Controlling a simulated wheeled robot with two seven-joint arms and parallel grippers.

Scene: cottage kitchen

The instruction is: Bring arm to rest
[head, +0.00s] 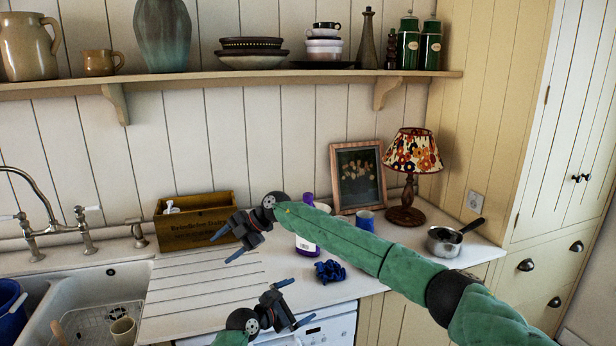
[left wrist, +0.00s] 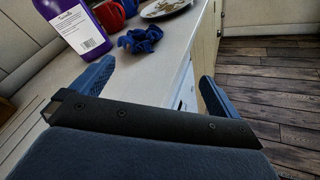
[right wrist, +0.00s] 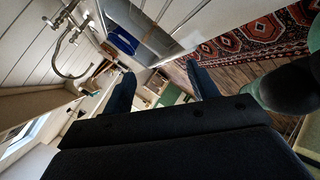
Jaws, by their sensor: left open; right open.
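My left gripper (head: 296,303) is low in the head view, in front of the counter's front edge, its jaws apart and empty. In the left wrist view its fingers (left wrist: 156,76) are spread, with the counter edge between them. My right arm crosses the head view from the right in a green sleeve. Its gripper (head: 226,247) is above the ribbed drainboard, in front of the wooden box, open and empty. In the right wrist view its fingers (right wrist: 158,75) are apart with nothing between them.
A purple bottle (head: 306,243), partly behind my right arm, and a crumpled blue cloth (head: 330,271) are on the counter. A wooden box (head: 195,222), blue mug (head: 366,219), lamp (head: 407,190) and saucepan (head: 446,241) stand further back. The sink (head: 80,298) is left.

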